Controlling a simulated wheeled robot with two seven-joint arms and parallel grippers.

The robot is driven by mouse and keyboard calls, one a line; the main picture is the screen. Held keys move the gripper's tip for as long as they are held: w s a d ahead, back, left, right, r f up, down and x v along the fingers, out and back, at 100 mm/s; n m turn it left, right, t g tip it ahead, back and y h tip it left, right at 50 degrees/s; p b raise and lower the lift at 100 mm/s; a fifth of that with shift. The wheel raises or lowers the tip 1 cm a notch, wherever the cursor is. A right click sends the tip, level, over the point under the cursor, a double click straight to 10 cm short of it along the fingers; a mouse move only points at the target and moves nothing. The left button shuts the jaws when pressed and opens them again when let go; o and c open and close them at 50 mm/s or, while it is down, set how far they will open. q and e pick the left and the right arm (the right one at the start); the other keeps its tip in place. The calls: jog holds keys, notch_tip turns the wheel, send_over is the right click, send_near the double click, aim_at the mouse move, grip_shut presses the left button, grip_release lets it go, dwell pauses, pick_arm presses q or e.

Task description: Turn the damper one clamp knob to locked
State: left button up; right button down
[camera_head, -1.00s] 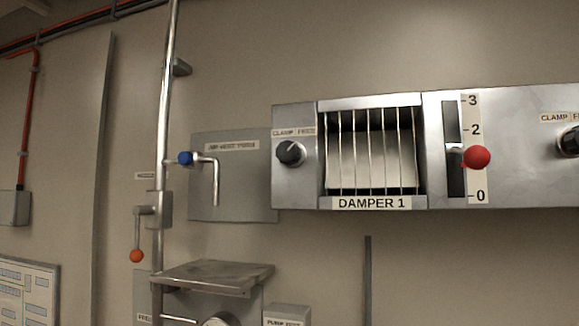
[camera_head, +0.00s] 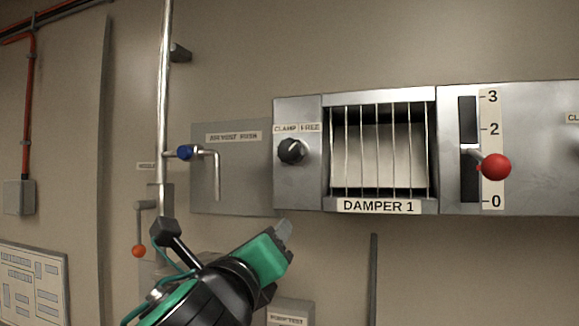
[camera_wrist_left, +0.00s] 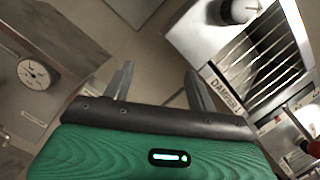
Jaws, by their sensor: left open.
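The damper one clamp knob (camera_head: 291,151) is a round black knob with a pale mark, on the left part of the metal damper panel (camera_head: 297,186). A label reading CLAMP and FREE (camera_head: 296,128) sits above it; the mark points toward the upper right. In the left wrist view the knob (camera_wrist_left: 238,10) shows at the top edge, partly cut off. My left gripper (camera_head: 284,232) is below the knob and apart from it. In the left wrist view its two fingers (camera_wrist_left: 160,85) are spread with nothing between them. My right gripper is not in view.
The damper grille (camera_head: 380,150) and the red-balled lever (camera_head: 495,167) are right of the knob. A blue-handled tap (camera_head: 185,153) with a bent pipe is on the left. A vertical pipe (camera_head: 165,90) stands beyond it. The wall before the knob is clear.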

aim_at(289, 151)
pick_arm(q)
jog(key=s+r+m+t, duration=0.2)
jog(key=s+r+m, duration=0.3)
jog(key=s+r, duration=0.35)
jog(key=shift+h, duration=0.4)
jog(key=p+x, duration=0.2)
jog(key=x, duration=0.2)
jog(key=p+x, duration=0.3)
jog(key=x, duration=0.2)
jog(key=p+x, duration=0.3)
jog(key=x, duration=0.1)
jog(key=shift+w+d+r, duration=0.1)
jog(key=shift+d+r, duration=0.1)
jog(key=shift+d, duration=0.2)
jog(key=shift+w+d+r+p, duration=0.15)
jog(key=shift+w+p, duration=0.2)
jog(key=shift+w, duration=0.2)
jog(key=shift+c, duration=0.3)
jog(key=c, duration=0.9)
